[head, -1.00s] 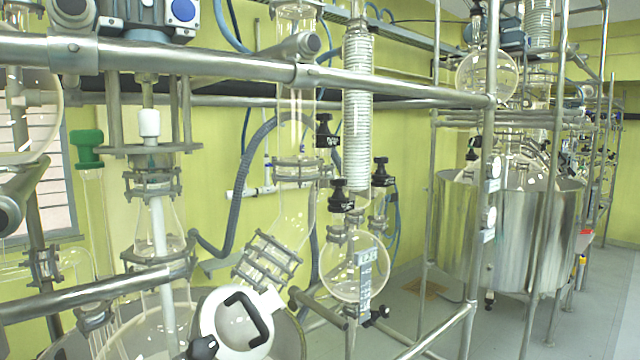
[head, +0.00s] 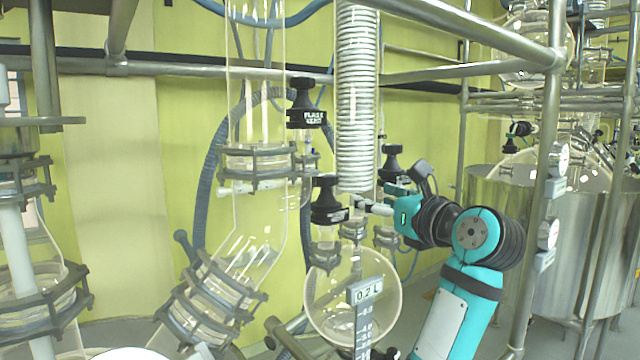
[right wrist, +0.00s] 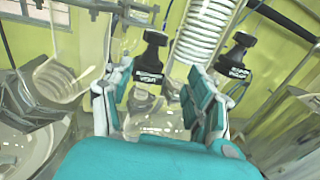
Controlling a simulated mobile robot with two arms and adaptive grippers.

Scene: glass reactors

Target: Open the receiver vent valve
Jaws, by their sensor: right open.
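A black valve knob (head: 328,198) with a small label stands above the round glass receiver flask (head: 322,290). In the right wrist view this knob (right wrist: 153,58) shows ahead, between and beyond the fingers; its label is too blurred to read surely. My right gripper (head: 378,198) is open and just right of the knob in the head view, with no clear contact. In the right wrist view its open teal-padded fingers (right wrist: 157,100) have clear glass between them. I cannot tell how far the valve is turned. My left gripper is out of view.
A second black knob (head: 305,104) with a white label sits higher left, and a third (head: 391,163) stands behind my gripper. A coiled glass condenser (head: 356,100), metal rails (head: 470,30) and a clamped glass tube (head: 258,220) crowd the area. A steel vessel (head: 500,225) stands right.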

